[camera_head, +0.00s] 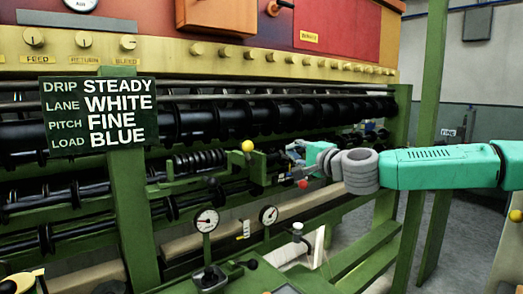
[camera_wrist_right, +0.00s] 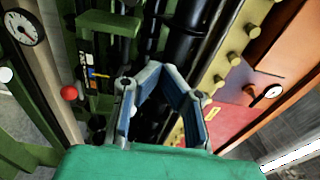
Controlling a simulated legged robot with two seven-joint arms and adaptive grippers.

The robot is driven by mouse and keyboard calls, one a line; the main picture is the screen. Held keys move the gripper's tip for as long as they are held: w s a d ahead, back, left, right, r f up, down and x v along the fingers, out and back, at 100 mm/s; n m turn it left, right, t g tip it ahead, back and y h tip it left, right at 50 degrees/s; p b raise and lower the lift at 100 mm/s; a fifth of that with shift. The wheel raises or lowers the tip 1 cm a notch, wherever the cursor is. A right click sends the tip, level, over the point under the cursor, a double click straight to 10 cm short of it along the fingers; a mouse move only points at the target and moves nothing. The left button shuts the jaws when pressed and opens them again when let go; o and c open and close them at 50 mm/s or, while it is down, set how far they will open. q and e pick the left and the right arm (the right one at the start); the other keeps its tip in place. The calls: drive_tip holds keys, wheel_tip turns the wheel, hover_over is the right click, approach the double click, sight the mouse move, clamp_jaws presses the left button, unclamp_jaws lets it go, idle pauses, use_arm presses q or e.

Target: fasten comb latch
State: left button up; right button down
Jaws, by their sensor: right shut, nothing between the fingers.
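A green latch-like assembly (camera_head: 256,168) stands on the machine's front rail at the middle of the head view. A yellow ball knob (camera_head: 247,146) is at its top, and a red ball (camera_head: 303,183) is to its right. I cannot tell which part is the comb latch or whether it is fastened. My right gripper (camera_head: 298,154) is shut and empty, just right of the green assembly and above the red ball. The wrist view shows the gripper (camera_wrist_right: 160,76) before dark rollers, with the red ball (camera_wrist_right: 68,92) to its left. Contact is unclear. My left gripper is out of view.
Long black rollers (camera_head: 220,122) span the machine behind the assembly. A sign (camera_head: 98,113) reads drip steady, lane white, pitch fine, load blue. Two gauges (camera_head: 206,220) (camera_head: 268,215) stand below. A green post (camera_head: 420,140) rises behind my right arm.

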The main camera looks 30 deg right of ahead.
drive_tip(key=w, duration=0.7)
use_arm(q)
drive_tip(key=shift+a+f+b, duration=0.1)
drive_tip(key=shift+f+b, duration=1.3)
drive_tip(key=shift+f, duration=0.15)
use_arm(e)
drive_tip(key=a+f+n+y, duration=0.1)
drive_tip(key=a+f+n, duration=0.2)
drive_tip(key=a+n, duration=0.6)
drive_tip(key=shift+w+a+f+n+t, duration=0.2)
drive_tip(key=shift+w+a+n+t, duration=0.2)
drive_tip(key=shift+n, duration=1.6)
